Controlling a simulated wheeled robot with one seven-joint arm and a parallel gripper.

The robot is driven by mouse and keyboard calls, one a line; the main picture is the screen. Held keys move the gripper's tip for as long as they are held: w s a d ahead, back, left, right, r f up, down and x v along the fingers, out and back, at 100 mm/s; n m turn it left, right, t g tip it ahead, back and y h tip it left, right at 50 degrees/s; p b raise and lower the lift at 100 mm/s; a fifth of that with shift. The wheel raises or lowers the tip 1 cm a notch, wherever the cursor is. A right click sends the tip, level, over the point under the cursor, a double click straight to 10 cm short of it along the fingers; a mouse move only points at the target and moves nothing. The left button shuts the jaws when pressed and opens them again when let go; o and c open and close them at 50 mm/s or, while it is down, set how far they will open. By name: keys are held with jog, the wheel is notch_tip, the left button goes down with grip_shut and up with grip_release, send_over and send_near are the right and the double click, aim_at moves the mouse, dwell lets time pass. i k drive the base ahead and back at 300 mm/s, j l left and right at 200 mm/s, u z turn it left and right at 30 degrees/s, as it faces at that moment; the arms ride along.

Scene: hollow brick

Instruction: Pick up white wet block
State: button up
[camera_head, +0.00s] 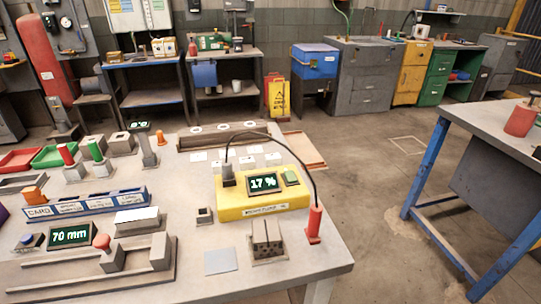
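No block is plainly marked as the white wet block. A block with a bright white top (137,217) sits behind the grey measuring fixture at the front left of the table. A grey-brown hollow brick (267,239) with dark holes stands upright near the front right, in front of the yellow moisture meter (262,207), whose display reads 17 %. A flat pale square (221,261) lies left of the hollow brick. Whether any block is wet cannot be told. My gripper is out of view.
The grey table (190,255) also holds the fixture (95,268) with a 70 mm display, a blue card rack (85,205), and red (18,160) and green trays (53,157). A red probe (314,222) on a black cable stands at the right edge. Another bench (500,120) is right, across open floor.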

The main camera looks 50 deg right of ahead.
aim_at(216, 167)
jog(key=z, duration=0.45)
jog(key=j+z, duration=0.2)
jog(key=z, duration=0.2)
jog(key=i+j+z, duration=0.1)
jog(key=z, duration=0.3)
jog(key=j+z, duration=0.3)
jog(key=z, duration=0.15)
jog(key=j+z, duration=0.1)
jog(key=j, duration=0.55)
jog(key=k+j+z, duration=0.1)
jog(key=j, duration=0.5)
jog(key=k+j+z, duration=0.1)
jog(key=j, duration=0.5)
jog(key=k+j+u, duration=0.1)
jog(key=j+u, duration=0.15)
jog(key=j+z, duration=0.5)
jog(key=j, duration=0.2)
